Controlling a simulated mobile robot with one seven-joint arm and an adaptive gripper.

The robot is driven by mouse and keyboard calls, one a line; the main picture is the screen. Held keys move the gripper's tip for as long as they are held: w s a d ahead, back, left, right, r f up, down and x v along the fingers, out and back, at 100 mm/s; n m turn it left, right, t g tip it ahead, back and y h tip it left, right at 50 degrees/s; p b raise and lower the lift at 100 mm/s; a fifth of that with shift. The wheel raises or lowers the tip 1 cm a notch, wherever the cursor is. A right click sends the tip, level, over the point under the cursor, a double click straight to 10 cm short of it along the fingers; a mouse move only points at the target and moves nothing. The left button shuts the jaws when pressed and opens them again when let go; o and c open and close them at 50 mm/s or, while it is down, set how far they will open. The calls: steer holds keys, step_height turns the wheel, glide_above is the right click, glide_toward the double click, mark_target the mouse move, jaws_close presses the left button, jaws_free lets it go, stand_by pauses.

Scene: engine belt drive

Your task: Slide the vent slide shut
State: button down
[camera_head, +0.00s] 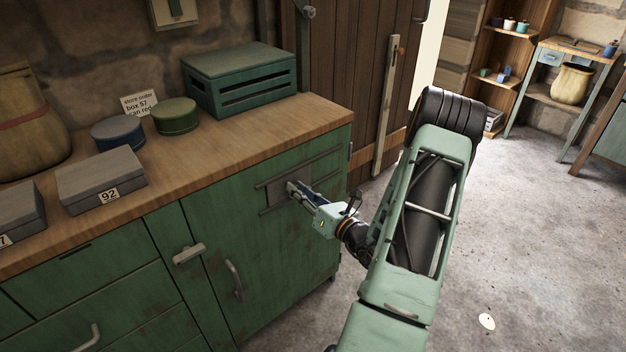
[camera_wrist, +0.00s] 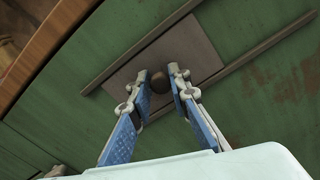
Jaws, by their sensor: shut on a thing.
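The vent slide (camera_head: 274,191) is a dark grey-brown plate on the green cabinet door, between two slanting rails. In the wrist view the plate (camera_wrist: 203,55) lies between its rails (camera_wrist: 240,73), with a round brown knob (camera_wrist: 162,79) on it. My gripper (camera_head: 292,187) reaches the plate from the right in the head view. In the wrist view its two blue-padded fingers (camera_wrist: 160,80) stand on either side of the knob, shut on it. The fingertips hide part of the knob. Any vent opening behind the plate cannot be made out.
The green cabinet (camera_head: 255,255) has a wooden top (camera_head: 225,145) bearing a green crate (camera_head: 240,80), round tins (camera_head: 176,116) and grey boxes (camera_head: 100,180). A door handle (camera_head: 234,280) and a latch (camera_head: 188,254) stick out lower left of the slide. The floor at right is mostly clear.

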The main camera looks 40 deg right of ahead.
steer(key=shift+s+a, duration=0.1)
steer(key=shift+a, duration=1.05)
steer(key=c, duration=1.8)
jaws_free()
steer(key=shift+a, duration=0.1)
steer(key=shift+s, duration=0.2)
steer(key=s+d, duration=0.1)
steer(key=s, duration=1)
steer(key=shift+s, duration=0.3)
